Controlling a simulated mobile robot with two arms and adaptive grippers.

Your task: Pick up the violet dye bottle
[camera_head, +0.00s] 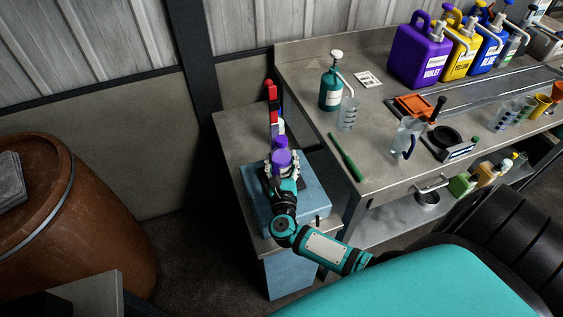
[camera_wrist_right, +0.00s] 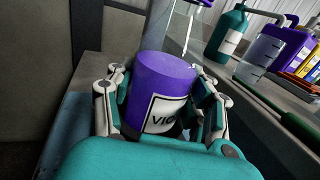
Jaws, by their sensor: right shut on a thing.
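The violet dye bottle (camera_wrist_right: 165,75) is a purple cylinder with a white label whose visible letters begin "VIO". In the right wrist view it sits between the fingers of my right gripper (camera_wrist_right: 163,110), which is shut on it from both sides. In the head view the bottle (camera_head: 281,159) shows above the same gripper (camera_head: 281,170), over the blue box (camera_head: 257,215) on the low side bench. I cannot tell whether its base touches anything. My left gripper is not in view.
A red, black and purple upright thing (camera_head: 272,105) stands just behind the bottle. The higher workbench (camera_head: 300,75) is close on the right, with a teal pump bottle (camera_head: 331,88), a beaker (camera_head: 347,115) and a green stick (camera_head: 346,157). A rusty barrel (camera_head: 95,220) stands left.

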